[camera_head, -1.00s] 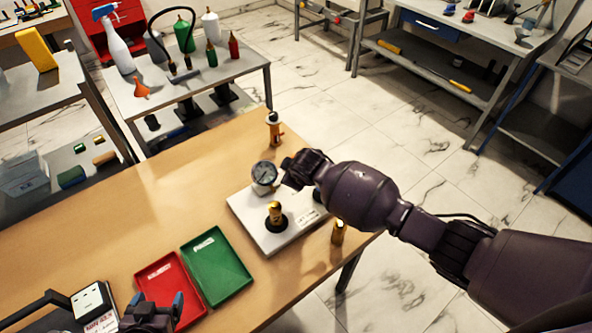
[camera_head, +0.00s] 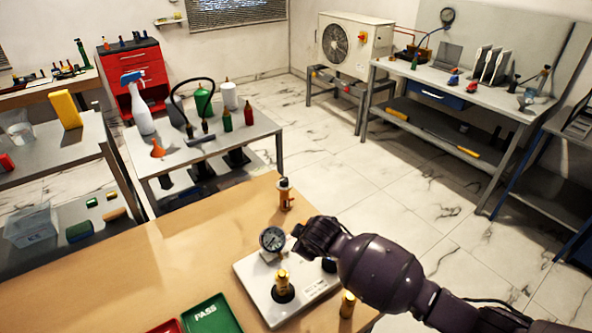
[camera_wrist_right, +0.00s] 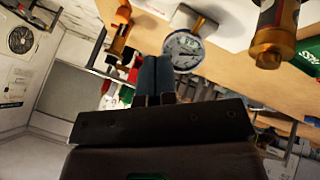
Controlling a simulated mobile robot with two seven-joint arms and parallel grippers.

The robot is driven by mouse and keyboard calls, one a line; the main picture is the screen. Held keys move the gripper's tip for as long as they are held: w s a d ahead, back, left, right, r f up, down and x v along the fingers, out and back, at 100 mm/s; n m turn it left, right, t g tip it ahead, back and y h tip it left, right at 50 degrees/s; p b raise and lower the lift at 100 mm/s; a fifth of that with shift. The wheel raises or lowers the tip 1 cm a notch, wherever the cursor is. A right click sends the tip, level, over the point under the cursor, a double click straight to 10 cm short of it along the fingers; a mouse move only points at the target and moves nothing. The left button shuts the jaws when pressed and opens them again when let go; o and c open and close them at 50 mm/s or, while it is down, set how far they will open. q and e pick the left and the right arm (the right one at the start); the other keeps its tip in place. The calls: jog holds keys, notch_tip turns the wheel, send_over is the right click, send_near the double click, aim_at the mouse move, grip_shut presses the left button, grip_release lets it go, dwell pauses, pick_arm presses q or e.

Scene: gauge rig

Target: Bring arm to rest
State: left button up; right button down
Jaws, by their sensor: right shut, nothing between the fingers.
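My right gripper (camera_head: 306,240) is in the head view, just right of the round gauge (camera_head: 272,240) on the white rig plate (camera_head: 255,279). In the right wrist view the gripper (camera_wrist_right: 153,68) has its fingers together with nothing between them, and the gauge (camera_wrist_right: 184,50) shows right beside the fingertips. I cannot tell whether they touch. A brass fitting (camera_head: 283,283) stands upright on the plate. Another brass piece (camera_head: 347,304) stands on the table at the plate's right. My left gripper is outside the head view.
The wooden table (camera_head: 120,270) is mostly clear at left. A green PASS tray (camera_head: 212,316) and a red tray (camera_head: 166,327) lie at its front. An orange-and-brass item (camera_head: 285,195) stands at the back corner. A grey bench (camera_head: 190,155) with bottles is behind.

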notch_tip(320, 180, up, 9)
jog(key=w+a+m+t+y, duration=0.1)
jog(key=a+t+y, duration=0.2)
jog(key=t+y, duration=0.1)
jog(key=s+d+f+m+t+h+b, duration=0.15)
jog(key=s+d+f+m, duration=0.25)
jog(key=s+d, duration=0.45)
jog(key=s+d+f+m+t+h+b, duration=0.15)
jog(key=s+d+f+m, duration=0.25)
jog(key=s+d, duration=0.45)
jog(key=s+d+f+m+g+h, duration=0.1)
jog(key=s+d+f, duration=0.3)
jog(key=s, duration=0.2)
jog(key=s+d+f+m+g+h, duration=0.1)
jog(key=s+d+f+h, duration=0.1)
jog(key=s+d+f, duration=0.2)
jog(key=shift+s+f, duration=0.45)
jog(key=shift+s, duration=0.6)
